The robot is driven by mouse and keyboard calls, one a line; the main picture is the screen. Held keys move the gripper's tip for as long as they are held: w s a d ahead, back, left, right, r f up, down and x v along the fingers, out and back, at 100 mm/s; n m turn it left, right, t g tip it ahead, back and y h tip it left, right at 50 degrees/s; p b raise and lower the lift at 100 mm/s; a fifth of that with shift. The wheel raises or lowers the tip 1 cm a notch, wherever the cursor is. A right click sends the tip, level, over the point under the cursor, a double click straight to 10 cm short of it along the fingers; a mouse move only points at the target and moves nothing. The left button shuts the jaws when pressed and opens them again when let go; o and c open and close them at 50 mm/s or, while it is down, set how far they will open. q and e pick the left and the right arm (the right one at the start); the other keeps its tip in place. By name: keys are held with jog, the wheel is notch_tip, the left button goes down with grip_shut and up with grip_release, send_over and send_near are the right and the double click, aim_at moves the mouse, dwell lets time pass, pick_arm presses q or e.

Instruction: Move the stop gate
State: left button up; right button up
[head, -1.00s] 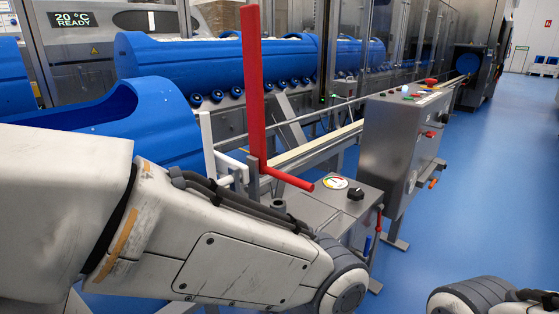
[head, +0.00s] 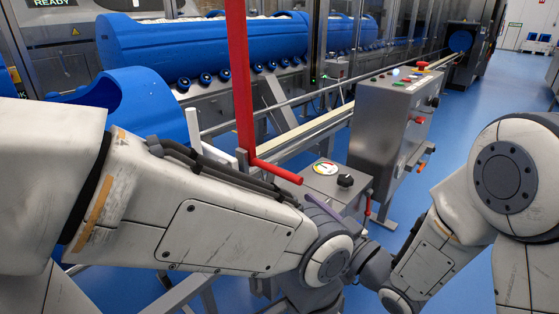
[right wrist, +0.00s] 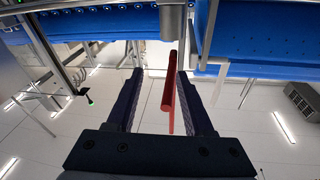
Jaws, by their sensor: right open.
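The stop gate is a tall red upright bar (head: 240,80) with a red handle (head: 275,171) sticking out low at its foot, toward the grey box. My right gripper (head: 309,199) is partly hidden behind my left arm; one dark purple finger shows close to the handle's free end. In the right wrist view the two fingers (right wrist: 160,74) stand apart. The red handle (right wrist: 168,96) shows between them, nearer the right finger, with its end toward the camera. No grip on it shows. My left gripper is not visible; its arm crosses the lower left.
A grey box with a dial and black knob (head: 345,180) stands just right of the handle. A steel control cabinet (head: 395,125) stands behind it. A pale conveyor rail (head: 310,132) runs back beside blue tubs (head: 200,50). Blue floor is clear at right.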

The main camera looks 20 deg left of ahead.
jog(key=w+a+r+y, duration=0.1)
jog(key=a+r, duration=0.1)
jog(key=a+r+y, duration=0.1)
jog(key=a+r, duration=0.1)
jog(key=a, duration=0.1)
jog(key=w+a+r+y, duration=0.1)
jog(key=a+r, duration=0.1)
jog(key=shift+w+a+r, duration=0.2)
jog(key=shift+w+r, duration=0.1)
jog(key=shift+r, duration=0.1)
jog(key=shift+c, duration=0.4)
grip_shut()
dwell(1.1)
